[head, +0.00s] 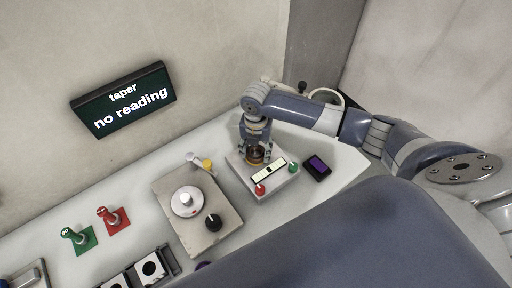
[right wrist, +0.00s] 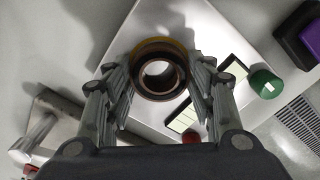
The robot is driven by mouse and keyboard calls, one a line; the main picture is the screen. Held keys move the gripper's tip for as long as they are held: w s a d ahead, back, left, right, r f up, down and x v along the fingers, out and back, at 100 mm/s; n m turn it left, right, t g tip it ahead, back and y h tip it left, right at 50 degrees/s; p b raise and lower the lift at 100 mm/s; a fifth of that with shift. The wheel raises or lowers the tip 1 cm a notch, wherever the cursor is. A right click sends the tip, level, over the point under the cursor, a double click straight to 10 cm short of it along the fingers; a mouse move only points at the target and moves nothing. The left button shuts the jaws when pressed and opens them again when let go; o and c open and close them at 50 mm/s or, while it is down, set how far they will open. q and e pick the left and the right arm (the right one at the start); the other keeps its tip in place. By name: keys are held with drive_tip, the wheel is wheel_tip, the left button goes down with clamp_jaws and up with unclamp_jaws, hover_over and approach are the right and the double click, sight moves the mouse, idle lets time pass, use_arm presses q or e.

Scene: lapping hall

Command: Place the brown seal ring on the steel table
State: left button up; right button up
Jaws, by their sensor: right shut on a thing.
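The brown seal ring (right wrist: 140,82) sits between the fingers of my right gripper (right wrist: 160,85), which is shut on it. In the head view the ring (head: 256,156) is at the fingertips, over the far part of a pale flat-topped unit (head: 277,186). The unit's top also shows below the ring in the right wrist view (right wrist: 192,30). I cannot tell whether the ring touches that top. I cannot tell for sure which surface is the steel table. My left gripper is not in view.
The unit carries a lit strip (head: 268,171), a red knob (head: 260,190) and a green knob (head: 293,168). A purple-topped block (head: 317,167) lies to its right. A metal plate (head: 217,238) with a white round part stands left. A sign (head: 125,98) reads "taper no reading".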

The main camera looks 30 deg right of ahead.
drive_tip(key=shift+f, duration=0.1)
drive_tip(key=o, duration=1.1)
drive_tip(key=shift+c, duration=0.2)
wheel_tip(320, 180, up, 12)
drive_tip(key=b, duration=0.2)
